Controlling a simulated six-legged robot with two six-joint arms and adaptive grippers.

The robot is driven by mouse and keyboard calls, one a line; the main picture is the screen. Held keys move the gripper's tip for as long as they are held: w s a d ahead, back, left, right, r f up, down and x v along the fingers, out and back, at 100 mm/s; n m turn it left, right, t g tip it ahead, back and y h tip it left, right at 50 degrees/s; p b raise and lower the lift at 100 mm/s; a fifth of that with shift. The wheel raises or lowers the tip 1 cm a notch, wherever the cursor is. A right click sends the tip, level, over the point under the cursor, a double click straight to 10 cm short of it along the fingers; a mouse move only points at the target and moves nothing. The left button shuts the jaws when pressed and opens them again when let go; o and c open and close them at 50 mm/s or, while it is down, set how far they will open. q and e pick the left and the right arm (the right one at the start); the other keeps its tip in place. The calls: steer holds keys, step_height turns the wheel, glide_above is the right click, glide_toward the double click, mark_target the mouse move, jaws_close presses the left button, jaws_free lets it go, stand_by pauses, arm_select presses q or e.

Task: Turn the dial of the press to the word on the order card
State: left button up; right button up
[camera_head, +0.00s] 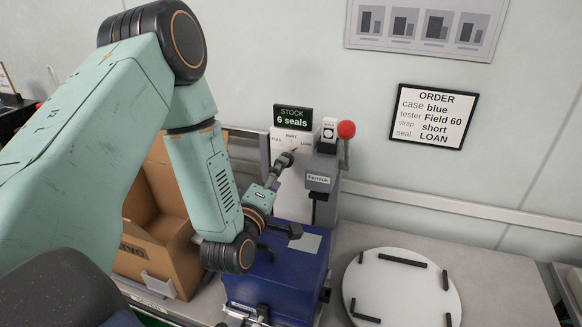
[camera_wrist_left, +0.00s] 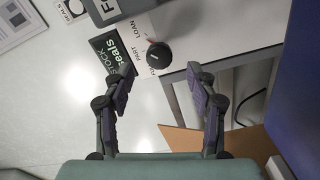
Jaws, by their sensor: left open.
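The order card (camera_head: 433,116) on the wall reads case blue, tester Field 60, strap short, seal LOAN. The press (camera_head: 322,180) stands at the back of the bench. Its dial, a round black knob (camera_wrist_left: 159,55), shows in the left wrist view beside the words LOAN, PART and FULL; I cannot tell surely which word it points at. My left gripper (camera_head: 284,163) reaches up to the dial in the head view and partly hides it. In the left wrist view its fingers (camera_wrist_left: 160,78) are spread and empty, with the dial just ahead, apart from them.
A STOCK sign (camera_head: 292,118) reading 6 seals tops the press, near a red ball knob (camera_head: 346,129). A blue case (camera_head: 285,277) sits in front, under my wrist. An open cardboard box (camera_head: 170,235) is left, a round white plate (camera_head: 385,300) with black stops right.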

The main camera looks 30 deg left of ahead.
mark_target(288, 157)
arm_select(q)
steer(key=x, duration=0.6)
steer(key=shift+w, duration=0.25)
steer(key=shift+w+a, duration=0.25)
steer(key=shift+w, duration=0.05)
steer(key=shift+s, duration=0.1)
steer(key=shift+d+r, duration=0.1)
steer(key=shift+r, duration=0.05)
steer(key=c, duration=1.1)
steer(key=shift+m+p, duration=0.3)
steer(key=shift+m, duration=1.1)
steer(key=shift+c, duration=0.3)
steer(key=shift+f, duration=0.25)
